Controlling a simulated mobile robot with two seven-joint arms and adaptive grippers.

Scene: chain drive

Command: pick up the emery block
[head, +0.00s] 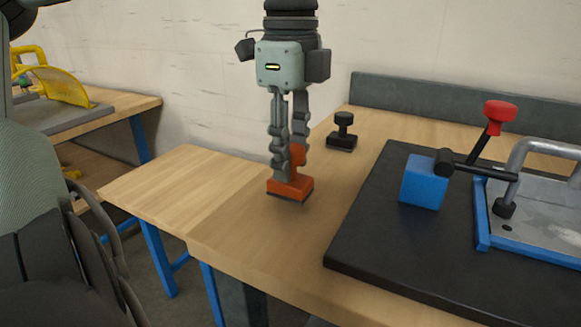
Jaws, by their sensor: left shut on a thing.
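The emery block (290,190) looks like the orange-red block with an upright grip and a dark underside, in the middle of the head view. My left gripper (287,160) comes down from above, pointing straight down, and is shut on the block's upright grip. The block is upright, at or just above the wooden bench top; I cannot tell whether it touches. The fingers hide part of the grip. My right gripper is not in view.
A small black knobbed piece (342,132) stands behind and right of the block. A dark mat (370,235) on the right carries a blue block (423,183), a red-knobbed lever (499,112) and a blue-edged metal tray (530,243). The bench (190,190) is clear on the left.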

